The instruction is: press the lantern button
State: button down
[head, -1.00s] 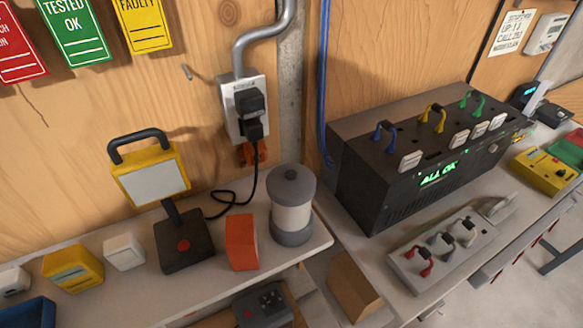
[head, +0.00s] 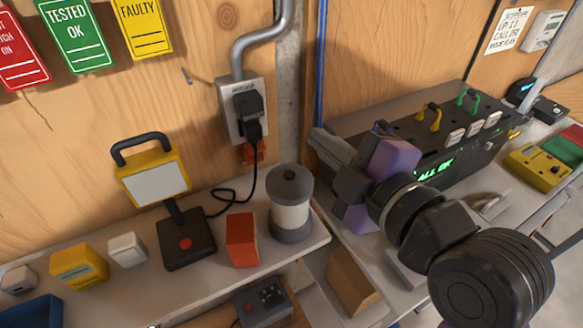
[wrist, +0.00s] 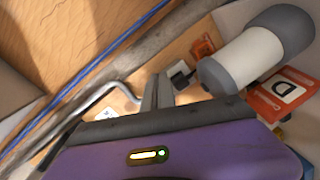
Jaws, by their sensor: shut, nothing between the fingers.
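A grey and white lantern-like cylinder (head: 291,206) stands upright near the right end of the left shelf, with a small dark round spot on its top. It also shows in the wrist view (wrist: 255,60), to the right of my fingers. A yellow work lamp (head: 153,180) stands further left on a dark base with a red button (head: 185,243). I cannot tell for sure which of the two is the lantern. My gripper (head: 318,136) is shut and empty, up and right of the cylinder in the head view and apart from it. My fingertips (wrist: 157,90) show in the wrist view.
A red-orange box (head: 242,240) stands between lamp and cylinder. A black plug (head: 250,115) sits in the wall socket, its cable running to the lamp. A grey control box (head: 263,303) lies below. A black switch unit (head: 430,172) is partly behind my arm.

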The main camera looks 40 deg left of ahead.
aim_at(290, 174)
jog(key=s+a+r+n+g+h, duration=0.1)
jog(key=s+r+n+h, duration=0.1)
jog(key=n, duration=0.5)
jog(key=s+a+r+n+g+h, duration=0.1)
jog(key=s+r+n+g+h, duration=0.1)
jog(key=r+n+h, duration=0.2)
notch_tip(290, 174, up, 2)
jog(key=n+p, duration=0.1)
jog(key=n, duration=0.2)
jog(key=shift+s+r+n, duration=0.2)
jog(key=shift+s+n, duration=0.1)
jog(key=shift+f, duration=0.15)
notch_tip(290, 174, down, 8)
jog(key=b, duration=0.6)
jog(key=shift+f+b, duration=0.25)
jog(key=shift+b, duration=0.15)
jog(key=shift+f, duration=0.1)
dwell(0.7)
jog(key=shift+f+b, duration=0.3)
